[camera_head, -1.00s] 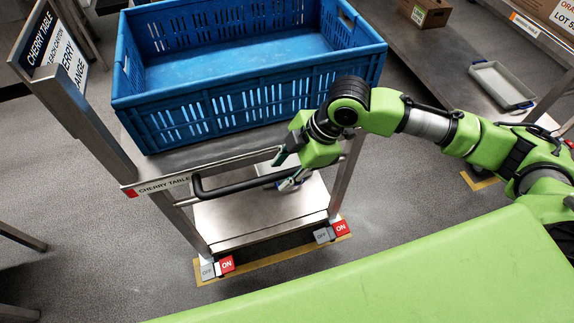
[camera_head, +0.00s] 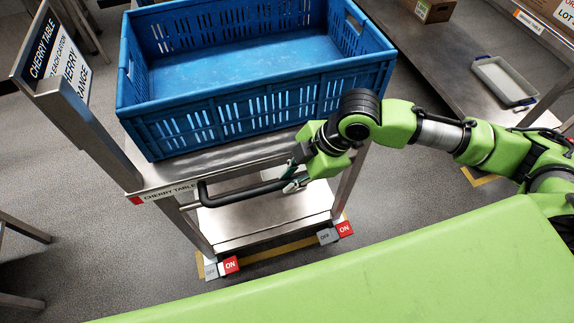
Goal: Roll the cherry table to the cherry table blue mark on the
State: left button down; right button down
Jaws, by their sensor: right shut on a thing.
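The cherry table (camera_head: 172,172) is a steel trolley with a front label and a black push handle (camera_head: 240,190). It stands at the centre left, upright. My right gripper (camera_head: 294,181) is shut on the right end of the handle; its fingertips are partly hidden by the handle and wrist. Two wheel pedals with grey OFF and red ON parts show at the front legs, a left one (camera_head: 231,265) and a right one (camera_head: 344,229). A yellow-tan floor outline (camera_head: 275,252) runs beneath the table's front. No blue mark is visible. My left gripper is out of view.
A blue crate (camera_head: 228,114) sits on the table, empty where seen. A sign (camera_head: 62,60) stands at its left. A steel bench with a grey tray (camera_head: 503,80) and a carton (camera_head: 425,10) is close on the right.

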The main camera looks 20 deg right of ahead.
jog(key=s+p, duration=0.6)
jog(key=s, duration=1)
jog(key=shift+s+d, duration=0.3)
jog(key=shift+s, duration=0.1)
dwell(0.5)
jog(key=shift+f, duration=0.1)
